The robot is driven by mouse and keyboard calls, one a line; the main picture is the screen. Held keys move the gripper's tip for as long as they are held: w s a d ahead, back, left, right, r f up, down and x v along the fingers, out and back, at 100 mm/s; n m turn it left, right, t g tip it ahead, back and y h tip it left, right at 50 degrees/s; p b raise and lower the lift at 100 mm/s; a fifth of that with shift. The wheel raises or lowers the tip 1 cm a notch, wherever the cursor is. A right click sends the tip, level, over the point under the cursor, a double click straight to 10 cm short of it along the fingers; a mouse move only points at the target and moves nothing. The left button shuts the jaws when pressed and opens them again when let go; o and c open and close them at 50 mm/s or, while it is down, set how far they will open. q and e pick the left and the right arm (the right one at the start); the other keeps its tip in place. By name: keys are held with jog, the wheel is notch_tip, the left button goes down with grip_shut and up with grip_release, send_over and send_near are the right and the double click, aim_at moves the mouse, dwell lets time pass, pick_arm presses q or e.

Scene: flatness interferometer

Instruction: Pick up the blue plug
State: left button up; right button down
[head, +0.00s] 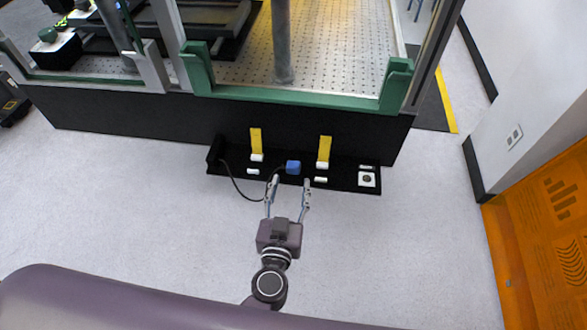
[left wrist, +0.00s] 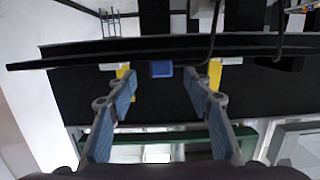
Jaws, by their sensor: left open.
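The blue plug (head: 293,167) is a small block at the middle of the black shelf (head: 340,182) on the front of the machine. In the left wrist view, the blue plug (left wrist: 161,69) shows at the shelf edge, centred between my fingers. My left gripper (head: 289,182) is open, its two fingers pointing at the shelf. In the head view its fingertips lie just short of the plug, one to each side. The left gripper (left wrist: 160,85) holds nothing in the left wrist view. Whether the fingers touch the plug cannot be told. My right gripper is not in view.
Two yellow strips (head: 256,140) (head: 325,150) with white blocks stand on either side of the plug. A black cable (head: 236,188) loops below the shelf's left part. A white square with a dark round centre (head: 367,179) is at right. An orange panel (head: 540,235) stands far right.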

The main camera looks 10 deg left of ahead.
aim_at(293, 170)
pick_arm(q)
jog(key=shift+w+f, duration=0.1)
jog(key=shift+w, duration=0.9)
jog(key=w, duration=0.5)
jog(key=shift+f, duration=0.25)
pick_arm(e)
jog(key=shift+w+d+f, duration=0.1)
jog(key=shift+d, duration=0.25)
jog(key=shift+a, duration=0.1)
pick_arm(q)
jog(key=shift+a, duration=0.1)
jog(key=shift+c, duration=1.1)
jog(key=c, duration=0.8)
jog(key=shift+c, duration=0.2)
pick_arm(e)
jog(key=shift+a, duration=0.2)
pick_arm(q)
jog(key=shift+r, duration=0.1)
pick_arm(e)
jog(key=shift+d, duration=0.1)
